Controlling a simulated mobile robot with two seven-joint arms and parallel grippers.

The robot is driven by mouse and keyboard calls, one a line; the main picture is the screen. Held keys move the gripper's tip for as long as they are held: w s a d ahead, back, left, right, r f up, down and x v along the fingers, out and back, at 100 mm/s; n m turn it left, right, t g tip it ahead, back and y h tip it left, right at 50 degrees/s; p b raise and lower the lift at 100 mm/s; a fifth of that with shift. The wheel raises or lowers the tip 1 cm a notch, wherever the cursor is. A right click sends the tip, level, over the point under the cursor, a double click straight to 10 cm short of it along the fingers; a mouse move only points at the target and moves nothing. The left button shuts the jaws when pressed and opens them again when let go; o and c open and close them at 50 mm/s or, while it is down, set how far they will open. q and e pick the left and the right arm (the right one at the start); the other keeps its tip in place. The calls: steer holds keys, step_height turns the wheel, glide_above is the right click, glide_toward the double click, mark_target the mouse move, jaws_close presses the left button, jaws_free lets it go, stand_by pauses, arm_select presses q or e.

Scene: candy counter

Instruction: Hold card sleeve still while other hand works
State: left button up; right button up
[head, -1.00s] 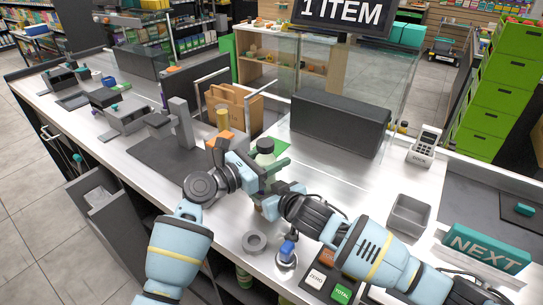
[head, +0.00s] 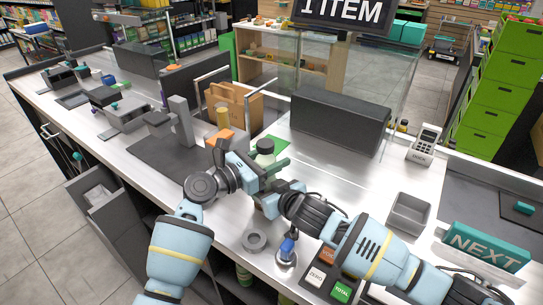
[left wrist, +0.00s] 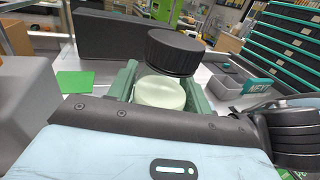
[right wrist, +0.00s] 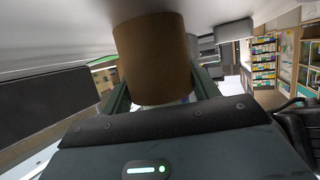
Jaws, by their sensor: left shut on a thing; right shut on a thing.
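A pale green bottle (head: 264,160) with a dark cap (left wrist: 172,52) stands upright at the counter's front, in the middle of the head view. My left gripper (left wrist: 160,95) is shut on the bottle below its cap, with a green finger on each side of the pale body (left wrist: 160,92). The brown card sleeve (right wrist: 155,58) is a plain cylinder in the right wrist view. My right gripper (right wrist: 165,90) is shut on the sleeve, low down near the counter. In the head view my arms hide most of the sleeve and the lower bottle.
A grey ring (head: 254,242) and a blue-topped stamp-like thing (head: 287,250) lie close in front. A keypad (head: 328,282) and grey tray (head: 409,213) are to the right. A dark box (head: 340,122) and a green sheet (head: 277,144) are behind. Some counter right of the bottle is clear.

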arm_select(q)
steer(key=shift+f, duration=0.75)
stand_by(1.8)
steer(key=o, duration=1.1)
steer(key=shift+f, duration=0.15)
steer(key=shift+r, duration=1.05)
steer(key=shift+o, duration=0.3)
